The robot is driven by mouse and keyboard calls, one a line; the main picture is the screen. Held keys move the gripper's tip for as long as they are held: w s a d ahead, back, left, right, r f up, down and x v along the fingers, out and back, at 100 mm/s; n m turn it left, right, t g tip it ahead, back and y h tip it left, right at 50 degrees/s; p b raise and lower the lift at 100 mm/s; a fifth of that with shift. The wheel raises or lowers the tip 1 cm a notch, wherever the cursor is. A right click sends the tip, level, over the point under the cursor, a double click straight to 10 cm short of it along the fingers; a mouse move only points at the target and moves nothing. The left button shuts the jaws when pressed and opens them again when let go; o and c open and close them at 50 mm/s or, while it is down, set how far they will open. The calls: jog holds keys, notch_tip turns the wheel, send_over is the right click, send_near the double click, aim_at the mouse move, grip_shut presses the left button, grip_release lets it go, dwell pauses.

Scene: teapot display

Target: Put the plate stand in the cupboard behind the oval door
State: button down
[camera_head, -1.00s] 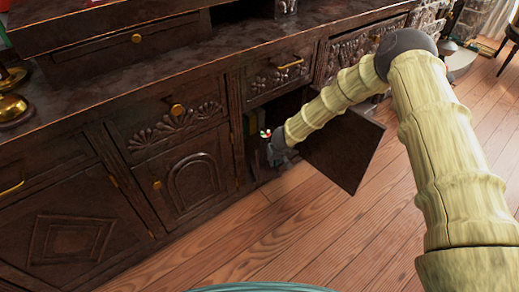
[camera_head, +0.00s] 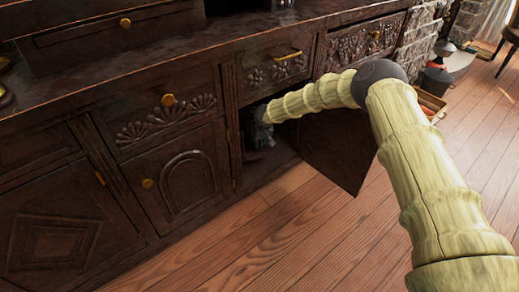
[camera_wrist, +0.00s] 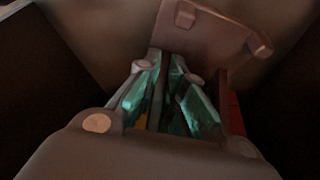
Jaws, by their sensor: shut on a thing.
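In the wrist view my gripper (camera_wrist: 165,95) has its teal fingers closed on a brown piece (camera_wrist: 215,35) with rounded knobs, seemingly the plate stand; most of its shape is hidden. In the head view my gripper (camera_head: 260,145) is inside the dark open cupboard (camera_head: 280,158), low in the sideboard, and the stand cannot be made out there. The cupboard's door (camera_head: 340,155) is swung out to the right below my forearm. Its patterned face is turned away, so an oval cannot be seen.
A shut door with an arch pattern (camera_head: 187,185) is left of the opening, and a diamond-patterned door (camera_head: 55,245) farther left. A drawer (camera_head: 275,70) is just above the opening. The wooden floor (camera_head: 300,240) in front is clear.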

jog(key=shift+w+a+f+b, duration=0.2)
jog(key=shift+w+b, duration=0.1)
jog(key=shift+w, duration=0.05)
jog(key=shift+d+f+b, duration=0.1)
jog(key=shift+f+b, duration=1.1)
jog(key=shift+f, duration=0.3)
jog(key=shift+f, duration=0.2)
jog(key=c, duration=1.5)
grip_release()
jog(key=shift+r, duration=0.15)
jog(key=shift+s+r+p, duration=0.1)
jog(key=shift+r+p, duration=0.2)
jog(key=shift+r, duration=0.1)
jog(key=p+v, duration=0.3)
jog(key=v, duration=0.1)
jog(key=shift+s+r, duration=0.15)
jog(key=shift+r, duration=0.2)
jog(key=shift+s+d+f+p, duration=0.1)
jog(key=shift+s+d+p, duration=0.55)
jog(key=shift+s, duration=1.3)
jog(key=shift+s+d+f+p, duration=0.1)
jog(key=shift+s+d+p, duration=0.5)
jog(key=shift+s, duration=1.3)
jog(key=shift+s+d+f+p, duration=0.1)
jog(key=shift+s+d+p, duration=0.25)
jog(key=shift+s+p, duration=1.1)
